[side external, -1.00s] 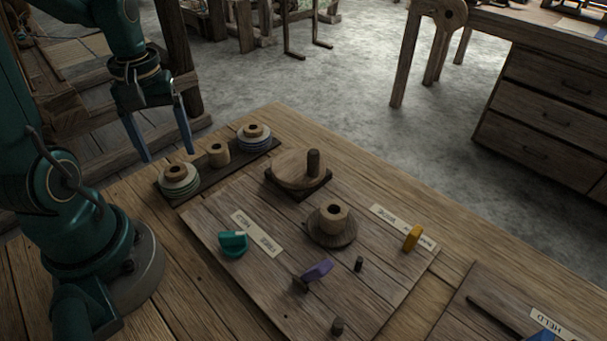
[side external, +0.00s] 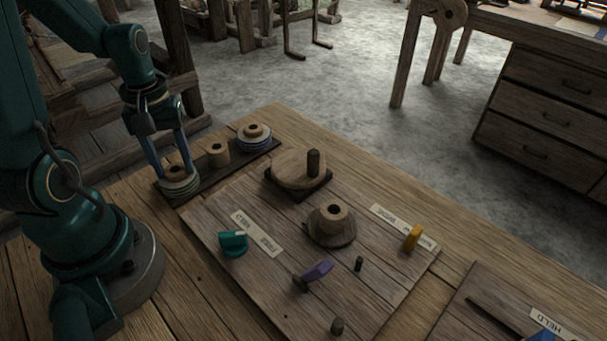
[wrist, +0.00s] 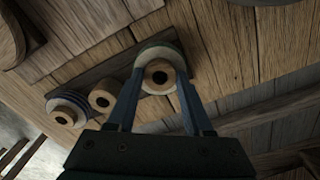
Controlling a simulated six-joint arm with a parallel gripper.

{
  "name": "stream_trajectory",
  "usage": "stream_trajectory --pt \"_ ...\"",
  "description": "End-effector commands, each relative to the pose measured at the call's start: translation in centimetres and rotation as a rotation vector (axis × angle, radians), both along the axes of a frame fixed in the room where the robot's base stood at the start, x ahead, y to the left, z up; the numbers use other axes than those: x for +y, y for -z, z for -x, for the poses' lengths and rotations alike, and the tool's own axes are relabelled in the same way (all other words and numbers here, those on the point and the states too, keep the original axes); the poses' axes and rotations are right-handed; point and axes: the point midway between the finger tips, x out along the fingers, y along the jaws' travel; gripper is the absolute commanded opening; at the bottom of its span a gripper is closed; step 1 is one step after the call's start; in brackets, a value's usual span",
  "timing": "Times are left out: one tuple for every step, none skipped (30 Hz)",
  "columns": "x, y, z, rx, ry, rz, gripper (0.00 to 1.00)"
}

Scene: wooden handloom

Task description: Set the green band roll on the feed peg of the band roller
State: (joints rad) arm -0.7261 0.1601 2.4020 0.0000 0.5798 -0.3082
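The green band roll (side external: 178,188), a pale wooden core with greenish bands, sits at the near end of a dark rack. It also shows in the wrist view (wrist: 160,75). My gripper (side external: 173,170) points down over it, fingers on either side of its core. In the wrist view the fingertips (wrist: 160,77) appear to press on the core. On the band roller board, a dark upright peg (side external: 313,162) stands bare on a round wooden plate (side external: 290,172). I cannot tell for sure which peg is the feed peg.
The rack also holds a bare wooden core (side external: 218,154) and a blue-banded roll (side external: 254,138). The board carries a teal knob (side external: 233,243), a purple lever (side external: 318,271), a yellow lever (side external: 413,238) and short dark pegs (side external: 358,264). Space above the board is clear.

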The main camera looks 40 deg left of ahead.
Motion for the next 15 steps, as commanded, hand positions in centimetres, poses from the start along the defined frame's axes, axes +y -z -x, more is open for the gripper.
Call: stream_trajectory --pt "0.0 0.0 0.0 -0.001 0.000 -0.001 0.16" --pt "0.0 -0.1 0.0 -0.002 0.000 -0.001 0.15" --pt "0.1 -0.2 -0.1 -0.002 0.000 -0.002 0.15" --pt "0.1 -0.4 -0.1 -0.003 0.000 -0.003 0.15" --pt "0.1 -0.6 -0.1 -0.004 0.000 -0.003 0.15" --pt "0.1 -0.9 -0.1 -0.005 0.000 -0.004 0.15" --pt "0.1 -1.1 -0.1 -0.004 0.000 -0.003 0.15" --pt "0.1 -1.4 -0.1 -0.005 0.000 -0.004 0.15" --pt "0.1 -1.7 -0.1 -0.004 0.000 -0.003 0.15" --pt "0.1 -1.9 -0.1 -0.005 0.000 -0.004 0.15" --pt "0.1 -2.2 -0.1 -0.004 0.000 -0.003 0.15" --pt "0.1 -2.5 -0.1 -0.005 0.000 -0.004 0.15" --pt "0.1 -2.7 -0.1 -0.003 0.000 -0.004 0.15" --pt "0.1 -2.9 -0.1 -0.004 0.000 -0.003 0.15" --pt "0.1 -3.3 -0.1 -0.004 0.000 -0.003 0.15"
